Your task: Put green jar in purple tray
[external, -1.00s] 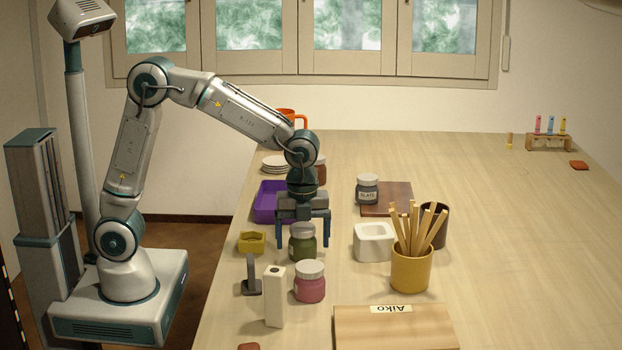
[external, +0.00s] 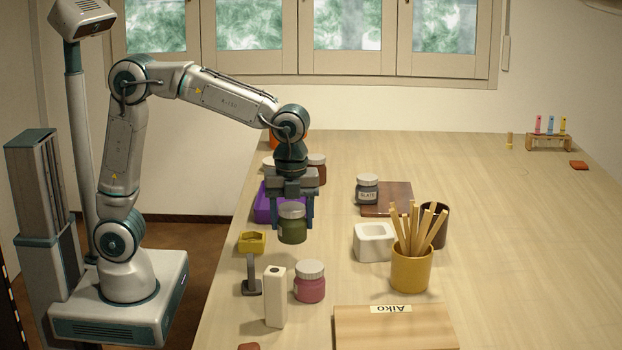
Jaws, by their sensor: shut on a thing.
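The green jar (external: 292,229) with a pale lid is between the fingers of my gripper (external: 292,217), which is shut on it. The jar hangs upright above the table. The purple tray (external: 264,206) lies on the table behind and to the left of the jar. My gripper and the jar hide much of the tray, and I cannot see its inside.
A pink jar (external: 309,283), a white block (external: 275,297) and a grey stand (external: 251,277) are in front. A yellow dish (external: 252,242) is at the left edge. A white square pot (external: 373,242) and a slate jar (external: 367,189) stand right.

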